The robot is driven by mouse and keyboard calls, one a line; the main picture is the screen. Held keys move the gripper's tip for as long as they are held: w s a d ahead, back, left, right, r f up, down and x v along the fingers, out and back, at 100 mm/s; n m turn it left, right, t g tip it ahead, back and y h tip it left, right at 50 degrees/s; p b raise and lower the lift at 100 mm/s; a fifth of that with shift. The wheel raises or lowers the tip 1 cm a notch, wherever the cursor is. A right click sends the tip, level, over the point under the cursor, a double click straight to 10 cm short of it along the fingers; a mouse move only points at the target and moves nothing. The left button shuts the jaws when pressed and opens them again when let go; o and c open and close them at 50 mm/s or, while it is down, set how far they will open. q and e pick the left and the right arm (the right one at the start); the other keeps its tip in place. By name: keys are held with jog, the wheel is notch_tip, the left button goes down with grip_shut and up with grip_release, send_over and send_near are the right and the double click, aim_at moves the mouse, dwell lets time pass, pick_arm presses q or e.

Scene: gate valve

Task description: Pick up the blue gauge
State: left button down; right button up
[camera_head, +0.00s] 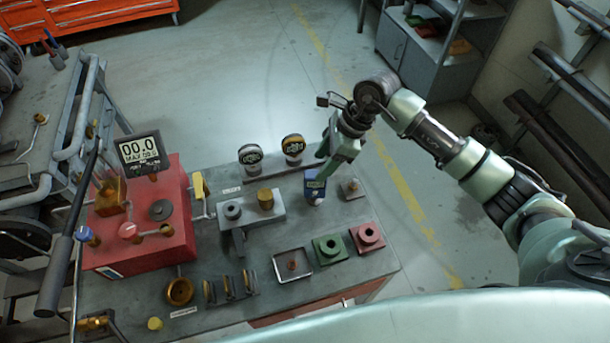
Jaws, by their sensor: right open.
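The blue gauge (315,186), a small blue block-like body with a pale lower end, stands on the grey workbench (225,317) right of centre. My right gripper (326,168) reaches in from the right, points down and is open. Its fingers are just above and beside the top of the blue gauge and overlap it slightly in the picture. I cannot tell whether they touch it. My left gripper is not in view.
Two round dial gauges (250,155) (292,147) stand behind the blue gauge. A grey block with a brass fitting (265,198) is to its left. Green (329,248) and red (368,236) blocks sit in front. A red unit with a display (139,151) fills the left end.

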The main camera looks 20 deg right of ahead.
aim_at(311, 182)
jog(key=shift+s+a+f, duration=0.1)
jog(key=shift+a+f, duration=0.15)
jog(key=shift+f, duration=0.25)
jog(key=shift+s+a+f+p, duration=0.15)
jog(key=shift+a+f+p, duration=0.2)
jog(key=shift+f+p, duration=0.4)
jog(key=p+x, duration=0.1)
jog(key=x, duration=0.2)
jog(key=shift+s+a+f+p, duration=0.1)
jog(key=shift+a+f+p, duration=0.15)
jog(key=shift+f+p, duration=0.15)
jog(key=shift+a+f, duration=0.15)
jog(key=shift+f, duration=0.25)
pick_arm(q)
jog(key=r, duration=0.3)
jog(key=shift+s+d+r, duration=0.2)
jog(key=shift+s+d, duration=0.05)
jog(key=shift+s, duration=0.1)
pick_arm(e)
grip_shut()
